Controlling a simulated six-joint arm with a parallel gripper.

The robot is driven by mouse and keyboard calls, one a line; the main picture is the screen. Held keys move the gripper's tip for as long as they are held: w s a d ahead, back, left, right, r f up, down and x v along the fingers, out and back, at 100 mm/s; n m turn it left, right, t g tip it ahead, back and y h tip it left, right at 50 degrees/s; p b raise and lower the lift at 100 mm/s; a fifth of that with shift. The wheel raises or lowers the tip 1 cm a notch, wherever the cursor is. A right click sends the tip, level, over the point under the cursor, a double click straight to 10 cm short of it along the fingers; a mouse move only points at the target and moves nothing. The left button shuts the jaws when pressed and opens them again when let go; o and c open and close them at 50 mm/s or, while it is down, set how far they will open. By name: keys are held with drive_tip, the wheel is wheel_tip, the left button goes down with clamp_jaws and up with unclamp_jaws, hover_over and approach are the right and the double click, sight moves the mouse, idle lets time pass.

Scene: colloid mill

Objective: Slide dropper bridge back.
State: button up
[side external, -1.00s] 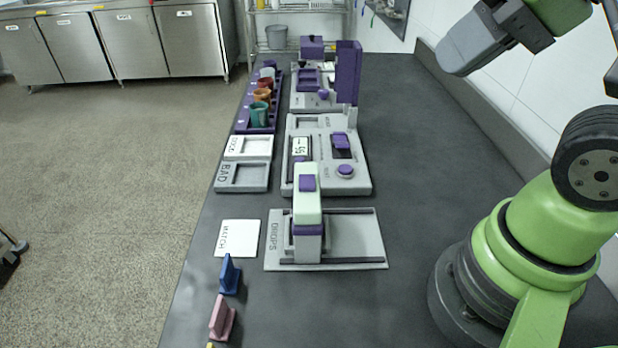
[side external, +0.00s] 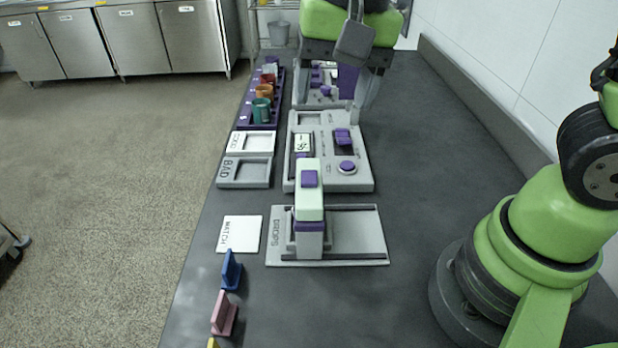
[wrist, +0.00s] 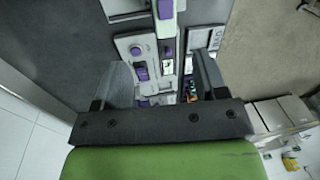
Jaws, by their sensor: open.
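The dropper bridge (side external: 309,205) is a grey upright block with a purple band, a pale green top arm and a purple pad. It stands toward the left part of the grey tray marked DROPS (side external: 358,232), between two dark rails. Its pale top also shows at the upper edge of the wrist view (wrist: 166,28). My gripper (side external: 336,92) points down, open and empty, over the far part of the bench, well beyond the bridge and apart from it. In the wrist view the two fingers (wrist: 155,82) are spread wide with the control panel seen between them.
A grey control panel (side external: 362,172) with a purple switch and round button lies just behind the bridge. The BAD tray (side external: 243,184), a white MATCH card (side external: 240,247), a cup rack (side external: 252,122) and blue (side external: 230,270) and pink (side external: 224,313) pieces line the left. The bench right of the DROPS tray is clear.

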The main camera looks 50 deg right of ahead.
drive_tip(key=m+g, duration=0.1)
hover_over(309, 176)
drive_tip(key=shift+h, duration=0.4)
wheel_tip(309, 176, down, 5)
wheel_tip(309, 176, down, 10)
drive_tip(key=shift+r, duration=0.2)
drive_tip(key=shift+c, duration=0.5)
clamp_jaws()
drive_tip(key=s+d, duration=0.6)
drive_tip(key=shift+s+d, duration=0.35)
drive_tip(key=shift+s, duration=0.05)
drive_tip(key=shift+o, duration=0.5)
unclamp_jaws()
